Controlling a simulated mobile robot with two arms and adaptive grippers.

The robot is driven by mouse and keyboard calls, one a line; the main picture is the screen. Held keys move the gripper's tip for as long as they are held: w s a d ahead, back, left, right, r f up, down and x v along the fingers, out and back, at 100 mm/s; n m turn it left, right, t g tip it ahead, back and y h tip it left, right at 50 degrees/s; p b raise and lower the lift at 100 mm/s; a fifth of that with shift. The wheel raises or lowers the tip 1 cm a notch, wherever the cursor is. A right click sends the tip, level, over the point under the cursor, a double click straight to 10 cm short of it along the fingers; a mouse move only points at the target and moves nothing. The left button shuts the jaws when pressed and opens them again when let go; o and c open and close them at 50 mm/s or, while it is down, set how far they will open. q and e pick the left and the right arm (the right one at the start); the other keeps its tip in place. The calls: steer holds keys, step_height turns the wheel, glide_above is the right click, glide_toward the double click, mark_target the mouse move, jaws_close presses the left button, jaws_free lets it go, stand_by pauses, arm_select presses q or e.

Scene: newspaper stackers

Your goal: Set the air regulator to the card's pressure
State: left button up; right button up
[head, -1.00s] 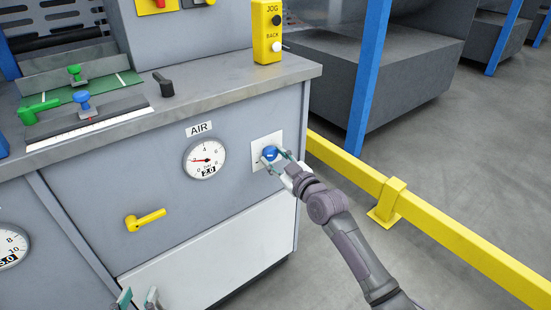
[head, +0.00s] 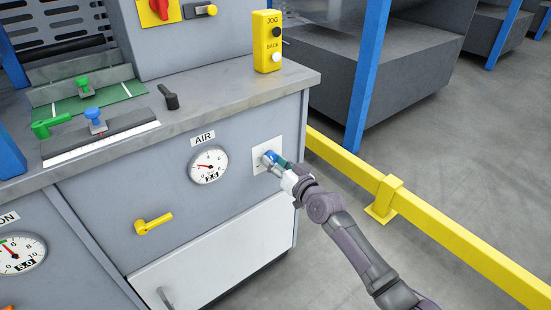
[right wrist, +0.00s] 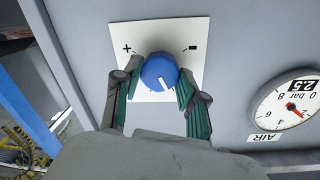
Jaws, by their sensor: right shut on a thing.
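The air regulator is a round blue knob (head: 269,158) with a white pointer line, on a white plate (head: 277,143) at the cabinet's right end. In the right wrist view the plate has plus and minus marks beside the knob (right wrist: 159,72). My right gripper (right wrist: 158,85) is shut on the knob, one finger on each side. The AIR gauge (head: 208,165) is left of the knob, its red needle pointing left of upright. No card shows. My left gripper is out of view.
A second gauge (head: 20,254) is at the lower left. A yellow JOG/BACK box (head: 267,42) stands on the worktop. A yellow rail (head: 430,226) and blue post (head: 368,75) are right of my right arm.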

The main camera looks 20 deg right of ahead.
steer(key=shift+m, duration=0.5)
steer(key=shift+m+p, duration=0.3)
steer(key=shift+m, duration=1.4)
steer(key=shift+m+y, duration=0.3)
steer(key=shift+m, duration=0.9)
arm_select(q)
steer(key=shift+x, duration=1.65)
arm_select(e)
steer(key=shift+m, duration=1.3)
steer(key=shift+d, duration=0.1)
steer(key=o, duration=1.1)
steer(key=shift+o, duration=0.2)
